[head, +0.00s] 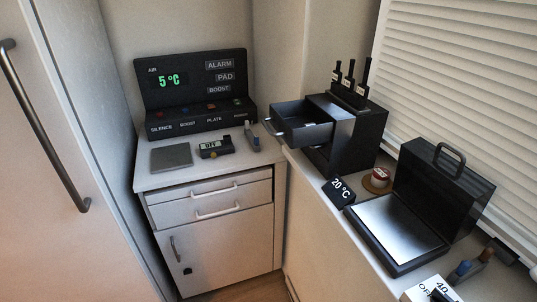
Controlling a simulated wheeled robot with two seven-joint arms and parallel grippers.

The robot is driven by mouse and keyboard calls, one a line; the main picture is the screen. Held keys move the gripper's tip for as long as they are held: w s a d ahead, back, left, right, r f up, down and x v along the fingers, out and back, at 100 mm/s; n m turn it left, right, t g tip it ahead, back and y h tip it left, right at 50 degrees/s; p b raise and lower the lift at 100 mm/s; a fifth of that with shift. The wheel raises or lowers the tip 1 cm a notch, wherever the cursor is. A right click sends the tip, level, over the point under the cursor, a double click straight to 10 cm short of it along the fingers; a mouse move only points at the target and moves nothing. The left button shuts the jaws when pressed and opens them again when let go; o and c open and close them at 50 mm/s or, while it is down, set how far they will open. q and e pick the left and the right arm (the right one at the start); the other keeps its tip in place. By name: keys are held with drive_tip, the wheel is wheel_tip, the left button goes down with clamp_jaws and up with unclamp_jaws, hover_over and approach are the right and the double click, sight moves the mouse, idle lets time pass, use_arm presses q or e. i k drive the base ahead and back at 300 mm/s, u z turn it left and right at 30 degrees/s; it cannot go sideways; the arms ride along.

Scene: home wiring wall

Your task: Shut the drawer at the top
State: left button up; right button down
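A small black cabinet (367,137) stands on the right-hand counter. Its top drawer (306,131) is pulled well out toward the left, over the gap by the left counter. The drawer's light handle (272,128) is at its left end. A dark area shows below the open drawer, and I cannot tell what is in it. Neither of my grippers is in view.
A black control panel (194,85) reading 5 °C, a grey pad (171,157) and an OFF switch box (215,147) are on the left counter. A 20 °C display (339,191) and an open black case (440,190) are on the right counter. A tall door (65,130) stands at left.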

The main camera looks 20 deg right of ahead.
sight(289, 119)
drive_tip(key=k, duration=1)
drive_tip(key=u, duration=0.7)
drive_tip(key=i, duration=0.95)
drive_tip(key=z, duration=0.4)
drive_tip(key=i, duration=0.85)
drive_tip(key=z, duration=0.8)
